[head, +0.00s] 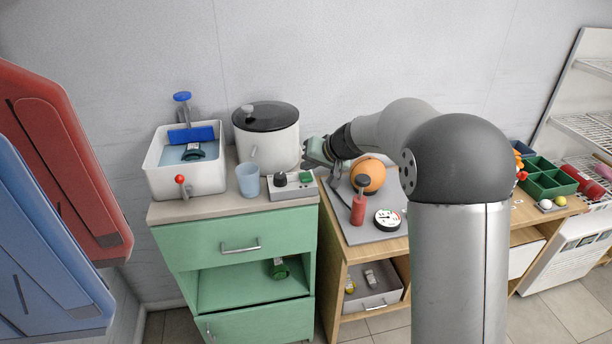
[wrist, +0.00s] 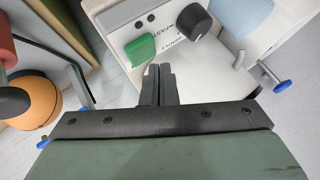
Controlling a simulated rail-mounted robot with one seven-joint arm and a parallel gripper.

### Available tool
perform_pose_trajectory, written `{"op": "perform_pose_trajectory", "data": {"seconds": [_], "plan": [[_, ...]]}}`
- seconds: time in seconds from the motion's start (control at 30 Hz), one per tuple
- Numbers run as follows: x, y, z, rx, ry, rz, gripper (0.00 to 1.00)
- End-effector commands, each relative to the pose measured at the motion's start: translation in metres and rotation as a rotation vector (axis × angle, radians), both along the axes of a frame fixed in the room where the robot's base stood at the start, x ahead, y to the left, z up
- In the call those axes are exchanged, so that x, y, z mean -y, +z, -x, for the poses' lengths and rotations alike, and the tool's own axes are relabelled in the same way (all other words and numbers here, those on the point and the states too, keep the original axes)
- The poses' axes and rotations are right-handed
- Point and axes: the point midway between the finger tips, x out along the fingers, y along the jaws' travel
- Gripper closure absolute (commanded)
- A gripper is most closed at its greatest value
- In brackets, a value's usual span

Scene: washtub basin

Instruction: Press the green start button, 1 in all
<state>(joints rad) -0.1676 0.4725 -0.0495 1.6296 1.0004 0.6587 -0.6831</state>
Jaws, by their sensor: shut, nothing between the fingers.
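The green start button (head: 305,177) is at the right end of a small white control box (head: 292,192) on the green cabinet's top. It also shows in the wrist view as a green block (wrist: 140,48), with a black knob (wrist: 195,22) to its right. My gripper (head: 306,166) is shut and empty, just above and behind the button in the head view. In the wrist view its fingertips (wrist: 158,70) appear just below the button's lower right edge. I cannot tell whether they touch it.
A white pot (head: 265,145) with a dark lid stands close behind the box. A blue cup (head: 248,180) and a white basin (head: 188,175) are to the left. An orange ball (head: 370,174), a red-handled tool (head: 358,208) and a dial (head: 387,219) are on the right-hand table.

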Motion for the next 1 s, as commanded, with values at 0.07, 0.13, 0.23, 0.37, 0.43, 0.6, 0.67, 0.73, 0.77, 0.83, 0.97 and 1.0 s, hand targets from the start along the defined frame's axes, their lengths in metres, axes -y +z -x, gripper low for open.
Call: {"op": "perform_pose_trajectory", "data": {"seconds": [0.07,0.13,0.23,0.37,0.43,0.6,0.67,0.73,0.77,0.83,0.97,1.0], "plan": [[0.0,0.0,0.0,0.0,0.0,0.0,1.0],[0.0,0.0,0.0,0.0,0.0,0.0,1.0],[0.0,-0.0013,0.0,0.0,0.0,0.0,1.0],[0.0,-0.0051,0.0,0.0,0.0,0.0,1.0],[0.0,-0.0075,0.0,0.0,0.001,-0.001,1.0],[0.0001,-0.0094,0.0,0.0,0.0,0.0,1.0],[0.0,-0.0088,0.0,0.0,0.0,0.0,1.0],[0.0,-0.0083,0.0,0.0,0.0,0.0,1.0],[0.0,-0.0083,0.0,0.0,0.0,0.0,1.0],[0.0,-0.0083,0.0,0.0,0.0,0.0,1.0],[0.0,-0.0086,0.0,0.0,0.0,0.0,1.0],[0.0,-0.0089,0.0,0.0,0.0,0.0,1.0]]}}
